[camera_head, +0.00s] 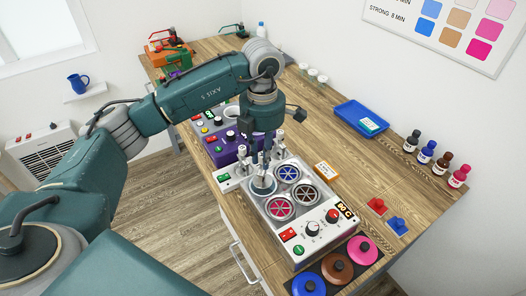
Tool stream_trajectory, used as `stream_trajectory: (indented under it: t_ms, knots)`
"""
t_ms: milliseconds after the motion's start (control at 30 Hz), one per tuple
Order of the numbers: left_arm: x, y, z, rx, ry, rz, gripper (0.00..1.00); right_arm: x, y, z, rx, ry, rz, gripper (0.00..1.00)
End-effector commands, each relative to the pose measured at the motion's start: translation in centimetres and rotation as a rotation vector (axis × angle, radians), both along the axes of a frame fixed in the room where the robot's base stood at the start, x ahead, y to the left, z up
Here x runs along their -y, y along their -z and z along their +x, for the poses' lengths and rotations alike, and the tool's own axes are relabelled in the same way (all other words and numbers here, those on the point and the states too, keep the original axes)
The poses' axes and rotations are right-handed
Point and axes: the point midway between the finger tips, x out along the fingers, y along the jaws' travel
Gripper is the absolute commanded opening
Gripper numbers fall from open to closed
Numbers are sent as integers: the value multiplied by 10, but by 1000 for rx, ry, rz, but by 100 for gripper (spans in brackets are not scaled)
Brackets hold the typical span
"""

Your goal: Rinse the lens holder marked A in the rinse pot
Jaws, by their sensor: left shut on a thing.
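My left gripper (262,152) points straight down over the tinting unit (298,250). It is shut on a metal lens holder (261,171), whose lower part is at the rinse pot (263,186), the pale grey-blue one at the unit's back left. The letter on the holder cannot be read, and how deep it sits is hard to tell. The other pots are blue (289,174), brown (303,196) and red (280,208). My right gripper is not in view.
Blue (309,285), brown (337,267) and pink (363,250) lids lie at the front. Several dye bottles (426,153) stand along the right edge near a blue tray (361,118). A purple device (226,148) is left of the gripper. The wood between is mostly clear.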

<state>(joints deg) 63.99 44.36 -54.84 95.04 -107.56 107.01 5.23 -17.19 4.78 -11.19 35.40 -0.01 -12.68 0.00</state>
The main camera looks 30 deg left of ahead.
Motion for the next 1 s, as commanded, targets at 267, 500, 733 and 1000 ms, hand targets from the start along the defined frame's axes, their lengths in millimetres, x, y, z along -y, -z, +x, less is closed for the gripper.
stream_trajectory:
  t_ms: [267, 500, 733, 1000]
  knots:
    - [0, 33, 1, 1, -1, -1, 0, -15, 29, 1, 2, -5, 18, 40]
    - [0, 57, 0, 1, -1, -1, 0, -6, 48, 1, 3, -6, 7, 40]
    - [0, 70, 0, 1, -1, -1, 0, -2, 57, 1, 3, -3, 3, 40]
    - [0, 70, 1, 1, -1, -1, 0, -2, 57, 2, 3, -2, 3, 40]
